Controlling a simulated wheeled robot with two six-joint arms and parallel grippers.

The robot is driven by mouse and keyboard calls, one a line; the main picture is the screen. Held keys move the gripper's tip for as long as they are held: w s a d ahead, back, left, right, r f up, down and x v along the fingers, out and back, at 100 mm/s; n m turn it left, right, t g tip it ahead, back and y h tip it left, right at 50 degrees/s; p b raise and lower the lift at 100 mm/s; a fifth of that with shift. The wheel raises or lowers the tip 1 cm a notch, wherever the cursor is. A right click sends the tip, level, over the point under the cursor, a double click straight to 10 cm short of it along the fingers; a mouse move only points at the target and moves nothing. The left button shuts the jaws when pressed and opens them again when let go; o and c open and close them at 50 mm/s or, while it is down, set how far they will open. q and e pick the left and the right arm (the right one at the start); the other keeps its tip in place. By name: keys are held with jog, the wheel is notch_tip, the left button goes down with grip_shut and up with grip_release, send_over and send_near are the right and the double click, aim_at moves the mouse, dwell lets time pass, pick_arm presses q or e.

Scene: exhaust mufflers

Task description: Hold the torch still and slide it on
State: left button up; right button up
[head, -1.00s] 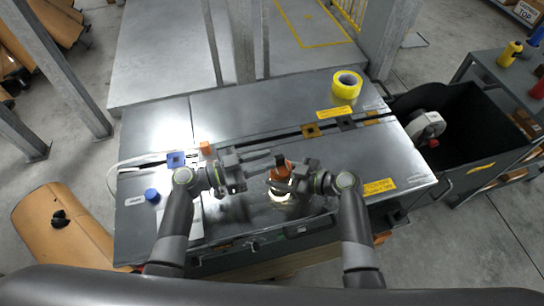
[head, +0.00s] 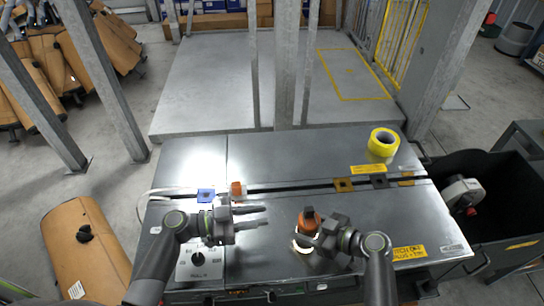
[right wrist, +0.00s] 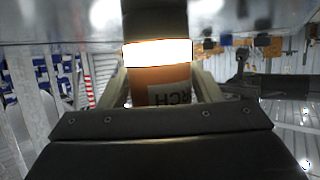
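The torch (head: 309,219) is orange with a bright glowing white band and stands on the metal bench top in the head view. In the right wrist view the torch (right wrist: 160,95) fills the middle, with part of a label reading "RCH". My right gripper (head: 316,238) has a finger on each side of the torch and looks shut on it. My left gripper (head: 252,217) is to the left of the torch, its two fingers apart and pointing right towards it, with nothing between them. The torch's switch cannot be made out.
Yellow tape (head: 383,142) lies at the bench's back right. An orange block (head: 237,188) and a blue plate (head: 205,195) sit by the long slot. A panel with a black knob (head: 198,259) is at the front left. A dark bin (head: 511,225) stands right of the bench.

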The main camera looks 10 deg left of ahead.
jog(key=o, duration=0.4)
jog(key=shift+c, duration=0.2)
